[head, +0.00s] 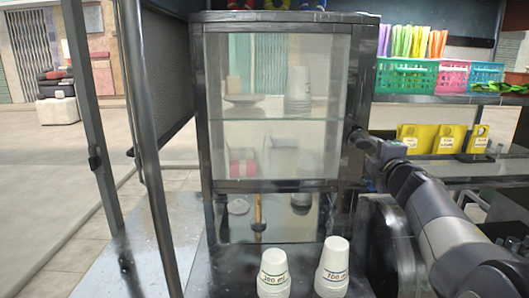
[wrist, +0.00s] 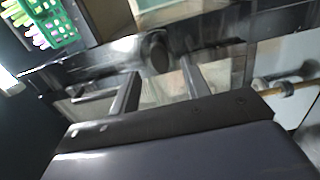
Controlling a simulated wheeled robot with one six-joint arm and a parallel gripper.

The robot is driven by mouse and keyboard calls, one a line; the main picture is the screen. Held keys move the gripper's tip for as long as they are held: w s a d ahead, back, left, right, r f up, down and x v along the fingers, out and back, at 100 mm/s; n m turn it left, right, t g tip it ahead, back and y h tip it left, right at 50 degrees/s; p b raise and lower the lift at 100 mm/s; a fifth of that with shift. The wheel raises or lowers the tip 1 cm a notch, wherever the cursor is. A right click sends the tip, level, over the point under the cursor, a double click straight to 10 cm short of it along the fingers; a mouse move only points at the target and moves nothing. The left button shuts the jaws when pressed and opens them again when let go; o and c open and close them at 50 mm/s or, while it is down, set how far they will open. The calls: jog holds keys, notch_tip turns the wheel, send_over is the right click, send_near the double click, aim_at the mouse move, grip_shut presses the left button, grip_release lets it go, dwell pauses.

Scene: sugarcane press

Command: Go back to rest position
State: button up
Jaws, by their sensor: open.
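My gripper (head: 360,138) is at the right edge of the glass-fronted press cabinet (head: 200,110) in the head view, with my arm reaching up to it from the lower right. Its fingertips are hard to make out there, and I cannot tell whether it touches the cabinet. In the wrist view my gripper (wrist: 159,68) shows two fingers spread apart with nothing held between them. A dark rounded part lies beyond the fingers, blurred.
Two stacks of white cups, the left (head: 273,274) and the right (head: 332,268), stand in front of the cabinet. Green (head: 405,76), pink (head: 453,78) and blue (head: 485,74) baskets sit on the right shelf, above yellow packets (head: 450,139). Open floor lies left, beyond dark posts.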

aim_at(365, 146)
jog(key=shift+w+p, duration=0.3)
jog(key=shift+w, duration=2.2)
jog(key=shift+s, duration=0.1)
jog(key=s, duration=1.1)
jog(key=w, duration=1.1)
jog(key=shift+w+r, duration=0.1)
jog(key=shift+w, duration=0.15)
jog(key=m+p, duration=0.1)
jog(key=m, duration=0.2)
jog(key=shift+s, duration=0.2)
jog(key=m+p, duration=0.1)
jog(key=m, duration=0.5)
jog(key=m+p, duration=0.1)
jog(key=m, duration=0.4)
jog(key=shift+a+m, duration=0.1)
jog(key=shift+m, duration=0.2)
jog(key=shift+f+m, duration=0.2)
jog(key=shift+m, duration=1.5)
